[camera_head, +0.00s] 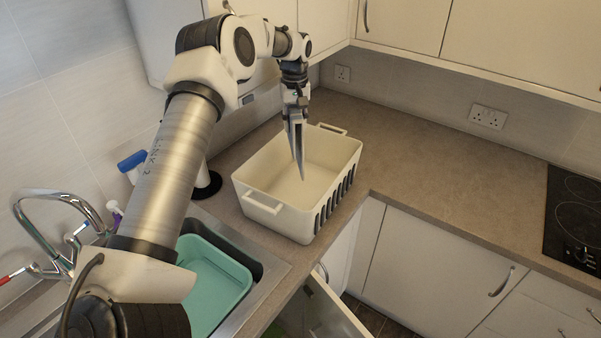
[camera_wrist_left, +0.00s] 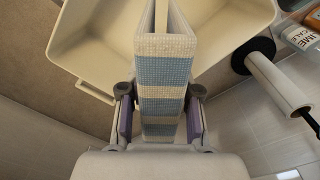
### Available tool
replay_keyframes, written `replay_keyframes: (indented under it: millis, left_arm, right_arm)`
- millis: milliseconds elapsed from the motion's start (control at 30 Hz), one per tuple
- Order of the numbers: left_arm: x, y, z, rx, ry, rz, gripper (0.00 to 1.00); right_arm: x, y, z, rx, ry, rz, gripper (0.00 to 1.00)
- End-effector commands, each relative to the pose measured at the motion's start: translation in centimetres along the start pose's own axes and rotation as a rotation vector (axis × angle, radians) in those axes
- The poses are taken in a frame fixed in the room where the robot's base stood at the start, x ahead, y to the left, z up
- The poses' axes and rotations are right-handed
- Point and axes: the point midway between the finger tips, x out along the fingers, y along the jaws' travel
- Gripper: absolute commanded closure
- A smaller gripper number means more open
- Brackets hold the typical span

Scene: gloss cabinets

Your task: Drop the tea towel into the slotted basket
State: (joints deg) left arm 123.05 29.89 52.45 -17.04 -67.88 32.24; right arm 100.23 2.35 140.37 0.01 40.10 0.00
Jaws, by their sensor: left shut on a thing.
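The tea towel (camera_head: 297,150) is a folded cloth hanging down in a narrow strip from my left gripper (camera_head: 294,98). In the left wrist view the towel (camera_wrist_left: 165,75) shows blue and cream bands, and the finger pads of my left gripper (camera_wrist_left: 160,118) are shut on it. The slotted basket (camera_head: 277,221) is a cream tub with a handle at each end and dark slots along its right side. It stands on the corner worktop, and the towel's lower tip shows over its opening. The basket (camera_wrist_left: 85,47) also lies beyond the towel in the left wrist view. My right gripper is not in view.
A sink with a teal basin (camera_head: 213,287) and a tap (camera_head: 57,222) is at the lower left. A white roll on a black base (camera_head: 206,183) stands left of the basket. A drawer (camera_head: 330,308) is open below. Worktop right of the basket is clear up to the hob (camera_head: 575,215).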

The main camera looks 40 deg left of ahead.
Motion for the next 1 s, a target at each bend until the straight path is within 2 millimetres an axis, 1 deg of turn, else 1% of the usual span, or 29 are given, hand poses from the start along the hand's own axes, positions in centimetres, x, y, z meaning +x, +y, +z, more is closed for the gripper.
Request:
replay_keyframes:
  millis: [33,100,200,467,500,567,600,867,933,1000]
  left_arm:
    - [0.8,-0.1,0.0,-0.001,-0.001,-0.001,1.0]
    - [1.7,-0.1,0.0,-0.001,-0.002,-0.001,1.0]
    - [2.4,-0.1,0.0,0.0,-0.001,0.0,1.0]
    - [2.7,0.0,0.0,0.0,0.0,0.0,1.0]
    - [2.7,0.0,0.0,0.0,0.0,0.0,0.64]
    - [2.7,0.0,0.0,0.0,0.0,0.0,0.43]
    - [2.7,0.0,0.0,0.0,0.0,0.0,0.38]
    - [2.7,0.0,0.0,0.0,0.0,0.0,0.38]
    - [2.4,0.0,-0.1,0.0,0.001,0.001,0.38]
    - [1.6,0.0,-0.1,0.0,0.002,0.002,0.38]
  right_arm:
    - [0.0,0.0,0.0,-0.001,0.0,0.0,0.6]
    - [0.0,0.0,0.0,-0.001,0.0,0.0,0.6]
    - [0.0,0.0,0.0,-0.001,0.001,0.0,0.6]
    - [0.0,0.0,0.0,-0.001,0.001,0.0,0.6]
    - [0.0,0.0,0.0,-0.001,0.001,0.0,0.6]
    - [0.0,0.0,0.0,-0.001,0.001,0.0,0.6]
    - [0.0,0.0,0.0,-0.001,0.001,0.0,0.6]
    - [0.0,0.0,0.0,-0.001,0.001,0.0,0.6]
    - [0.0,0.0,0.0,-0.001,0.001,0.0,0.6]
    - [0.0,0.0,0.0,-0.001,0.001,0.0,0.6]
